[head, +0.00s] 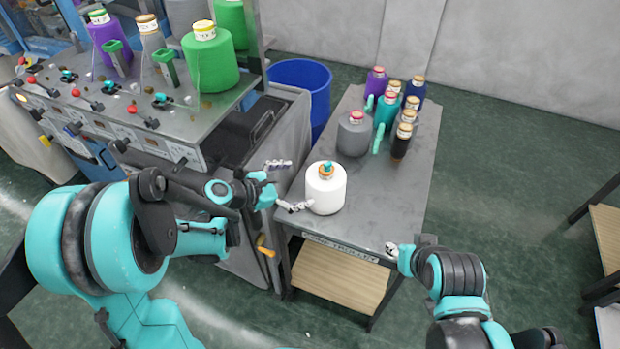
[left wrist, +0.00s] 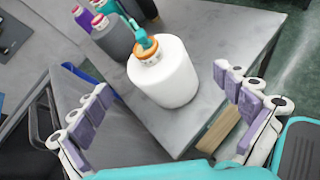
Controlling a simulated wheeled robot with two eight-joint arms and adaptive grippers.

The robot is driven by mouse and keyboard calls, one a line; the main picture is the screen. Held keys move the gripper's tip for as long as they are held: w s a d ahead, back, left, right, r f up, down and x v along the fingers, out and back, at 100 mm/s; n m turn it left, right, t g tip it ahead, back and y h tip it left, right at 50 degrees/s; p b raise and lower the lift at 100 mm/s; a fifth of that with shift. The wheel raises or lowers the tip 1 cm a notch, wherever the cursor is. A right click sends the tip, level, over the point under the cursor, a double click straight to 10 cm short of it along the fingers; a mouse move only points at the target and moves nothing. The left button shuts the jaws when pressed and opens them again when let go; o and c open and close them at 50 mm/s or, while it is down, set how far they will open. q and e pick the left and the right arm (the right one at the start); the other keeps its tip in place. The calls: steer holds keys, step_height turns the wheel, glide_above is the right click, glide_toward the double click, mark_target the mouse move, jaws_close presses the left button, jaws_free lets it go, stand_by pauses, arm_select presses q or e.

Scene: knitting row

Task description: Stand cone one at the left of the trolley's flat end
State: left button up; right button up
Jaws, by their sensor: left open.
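A white yarn cone (head: 325,190) with an orange and teal top stands upright on the near end of the grey trolley (head: 400,215), toward its left edge. It also shows in the left wrist view (left wrist: 163,75), ahead of the fingers. My left gripper (head: 285,185) is open just left of the white cone, with its fingers spread. In the left wrist view the open fingers (left wrist: 165,115) lie on either side of the near space before the cone, and nothing is between them. My right gripper (head: 392,250) is at the trolley's near right corner; its fingers are too small to judge.
A grey cone (head: 354,135) and several coloured cones stand at the trolley's far end. The knitting machine (head: 150,110), carrying purple and green cones, borders the left side. A blue bin (head: 303,85) stands behind. The trolley's near right top is clear.

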arm_select(q)
steer(key=s+a+r+m+y, duration=0.1)
steer(key=s+a+m+y, duration=0.2)
steer(key=s+m, duration=0.3)
steer(key=s+a+r+m+y, duration=0.2)
steer(key=s+a+m+y, duration=0.1)
steer(key=s+m, duration=0.4)
steer(key=s+a+r+m+g+y, duration=0.1)
steer(key=s+a+m+y, duration=0.2)
steer(key=s+m, duration=0.4)
steer(key=a+m, duration=0.1)
steer(key=m, duration=0.2)
steer(key=shift+s+r, duration=0.15)
steer(key=shift+r, duration=0.1)
